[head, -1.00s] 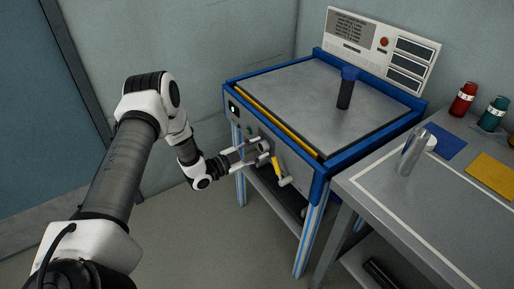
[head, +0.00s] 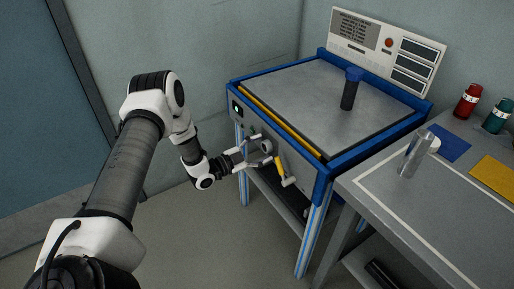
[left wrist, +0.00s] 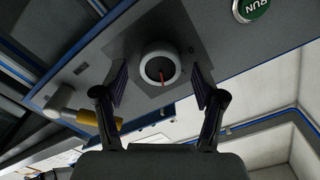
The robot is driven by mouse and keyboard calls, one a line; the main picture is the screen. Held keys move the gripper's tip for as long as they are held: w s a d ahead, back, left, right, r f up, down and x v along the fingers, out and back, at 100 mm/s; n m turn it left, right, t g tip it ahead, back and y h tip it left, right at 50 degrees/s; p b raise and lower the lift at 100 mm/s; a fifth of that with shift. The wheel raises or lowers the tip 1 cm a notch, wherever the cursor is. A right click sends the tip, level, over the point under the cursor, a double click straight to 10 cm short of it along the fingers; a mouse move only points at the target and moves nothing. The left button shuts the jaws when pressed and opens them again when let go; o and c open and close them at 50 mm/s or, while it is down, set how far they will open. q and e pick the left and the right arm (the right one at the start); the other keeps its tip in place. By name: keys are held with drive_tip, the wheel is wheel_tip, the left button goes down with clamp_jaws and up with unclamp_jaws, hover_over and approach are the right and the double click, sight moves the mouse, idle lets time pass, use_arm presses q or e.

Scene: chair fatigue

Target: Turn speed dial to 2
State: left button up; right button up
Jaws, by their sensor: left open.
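The speed dial (left wrist: 160,68) is a round light knob with a red pointer line, on a grey square plate on the machine's front panel. In the head view the dial (head: 266,146) shows at the fingertips of my left gripper (head: 265,149). In the left wrist view my left gripper (left wrist: 160,80) is open, with one finger on each side of the dial and a gap on both sides. The fingers do not grip it. Any numbers around the dial are too small to read. My right gripper is not in view.
A yellow-handled lever (head: 280,168) sits close beside the dial. A green RUN button (left wrist: 251,9) is on the same panel. The blue-edged machine top (head: 310,90) is above. A grey side table (head: 410,215) stands to the right.

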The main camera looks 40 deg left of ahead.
use_arm(q)
drive_tip(key=v, duration=1.2)
drive_tip(key=w+d+r+m+g+h+p, duration=0.1)
drive_tip(key=d+g+p, duration=0.15)
drive_tip(key=d, duration=0.45)
drive_tip(key=d+r+m+g+h+p, duration=0.1)
drive_tip(key=d+r+g+h+p, duration=0.1)
drive_tip(key=d+p, duration=0.35)
drive_tip(key=s+d+f+n+g+y, duration=0.1)
drive_tip(key=s+d+f+n+g, duration=0.15)
drive_tip(key=d, duration=0.25)
drive_tip(key=s+d+f+n+g+y, duration=0.1)
drive_tip(key=s+d+f+y, duration=0.15)
drive_tip(key=d, duration=0.35)
drive_tip(key=s+a+f+n+g+y, duration=0.1)
drive_tip(key=s+n+g+y, duration=0.1)
drive_tip(key=s, duration=0.5)
drive_tip(key=s+a+f+n+g+y+p, duration=0.1)
drive_tip(key=s+a+n+g+y, duration=0.1)
drive_tip(key=s+n, duration=0.3)
drive_tip(key=s+a+f+n+g+y, duration=0.2)
drive_tip(key=s+n+g, duration=0.2)
drive_tip(key=s, duration=0.5)
drive_tip(key=shift+s+g+p, duration=0.3)
drive_tip(key=shift+s+p, duration=0.05)
drive_tip(key=shift+p, duration=0.05)
